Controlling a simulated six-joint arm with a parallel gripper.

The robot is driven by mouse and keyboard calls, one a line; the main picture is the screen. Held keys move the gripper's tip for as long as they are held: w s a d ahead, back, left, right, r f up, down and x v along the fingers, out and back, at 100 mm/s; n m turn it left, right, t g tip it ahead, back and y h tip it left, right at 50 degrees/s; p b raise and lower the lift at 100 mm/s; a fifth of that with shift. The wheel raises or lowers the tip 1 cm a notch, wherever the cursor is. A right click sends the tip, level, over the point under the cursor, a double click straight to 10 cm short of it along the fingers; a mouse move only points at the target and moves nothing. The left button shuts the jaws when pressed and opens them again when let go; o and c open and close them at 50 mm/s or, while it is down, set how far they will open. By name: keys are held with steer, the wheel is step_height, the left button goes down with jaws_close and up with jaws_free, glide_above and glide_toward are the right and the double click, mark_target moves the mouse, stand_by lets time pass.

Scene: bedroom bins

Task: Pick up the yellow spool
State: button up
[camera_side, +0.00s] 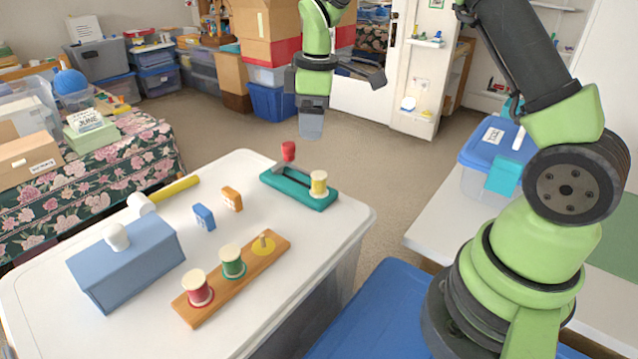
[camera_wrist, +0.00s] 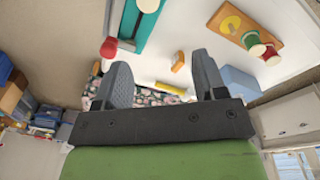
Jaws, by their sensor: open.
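The yellow spool (camera_side: 319,184) stands upright on the right end of the teal tray (camera_side: 325,202). In the wrist view the spool (camera_wrist: 149,5) is cut by the top edge, on the teal tray (camera_wrist: 133,30). My gripper (camera_side: 312,125) is above and behind the tray in the side view, well clear of the spool. In the wrist view my gripper (camera_wrist: 162,78) has its two dark fingers wide apart with nothing between them.
A red-topped upright (camera_side: 288,151) rises at the tray's left end. Blue and orange blocks and a blue box (camera_side: 130,262) stand left.

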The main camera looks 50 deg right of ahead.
steer(key=n+g, duration=0.1)
steer(key=n, duration=0.1)
glide_toward(318, 182)
steer(key=f, duration=0.1)
steer(key=w+f, duration=0.1)
steer(key=f, duration=0.3)
steer(key=shift+w+d, duration=0.35)
steer(key=shift+w, duration=0.05)
steer(key=shift+s+d+f, duration=0.1)
steer(key=shift+s+f, duration=0.1)
steer(key=shift+f, duration=1.4)
steer(key=shift+s+d+f, duration=0.1)
steer(key=shift+s+f, duration=0.1)
steer(key=shift+f, duration=1.4)
steer(key=c, duration=1)
